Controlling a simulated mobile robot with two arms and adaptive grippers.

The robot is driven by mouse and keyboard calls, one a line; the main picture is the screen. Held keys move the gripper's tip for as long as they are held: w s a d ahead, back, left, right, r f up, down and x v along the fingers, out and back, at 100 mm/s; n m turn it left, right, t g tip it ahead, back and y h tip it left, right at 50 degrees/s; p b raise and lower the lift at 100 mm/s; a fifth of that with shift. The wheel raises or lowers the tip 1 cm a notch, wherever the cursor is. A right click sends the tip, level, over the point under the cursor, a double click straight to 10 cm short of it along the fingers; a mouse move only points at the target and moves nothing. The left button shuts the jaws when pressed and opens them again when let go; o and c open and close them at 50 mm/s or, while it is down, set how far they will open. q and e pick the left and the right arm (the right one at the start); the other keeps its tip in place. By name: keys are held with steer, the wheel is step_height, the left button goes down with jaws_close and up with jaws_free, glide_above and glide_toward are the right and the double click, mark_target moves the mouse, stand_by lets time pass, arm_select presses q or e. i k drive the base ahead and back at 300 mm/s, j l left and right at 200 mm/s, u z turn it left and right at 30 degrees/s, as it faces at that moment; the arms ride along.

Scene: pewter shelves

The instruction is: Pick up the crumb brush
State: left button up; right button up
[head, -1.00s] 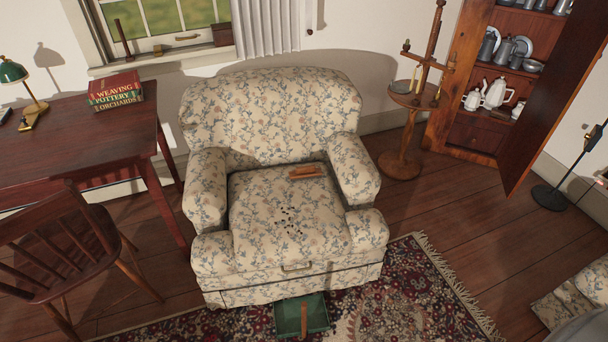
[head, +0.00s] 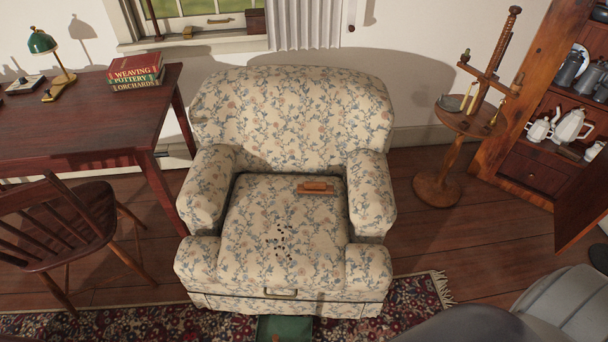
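The crumb brush (head: 316,188) is a small orange-brown wooden piece. It lies on the seat of the floral armchair (head: 290,110), toward the back right of the cushion. Dark crumbs (head: 284,242) are scattered on the front middle of the seat. A green dustpan (head: 284,329) is on the rug just in front of the chair, cut off by the bottom edge. Neither gripper shows; only grey parts of my own body appear at the lower right.
A desk (head: 80,115) with books (head: 136,72) and a lamp (head: 50,66) stands left, with a wooden chair (head: 60,235) before it. A small round table (head: 466,122) and an open cabinet (head: 540,155) with pewter stand right. A patterned rug (head: 130,322) lies in front.

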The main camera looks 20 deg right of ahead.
mark_target(321, 189)
steer(key=l+u, duration=0.2)
steer(key=l, duration=0.25)
steer(key=l+u, duration=0.2)
steer(key=l, duration=0.25)
steer(key=l+u, duration=0.15)
steer(key=l, duration=0.25)
steer(key=k+l+u, duration=0.2)
steer(key=l, duration=0.25)
steer(key=l+u, duration=0.2)
steer(key=l, duration=0.2)
steer(key=k+l+u, duration=0.2)
steer(key=l, duration=0.2)
steer(key=k+l+u, duration=0.2)
steer(key=l, duration=0.15)
steer(key=i+l, duration=0.05)
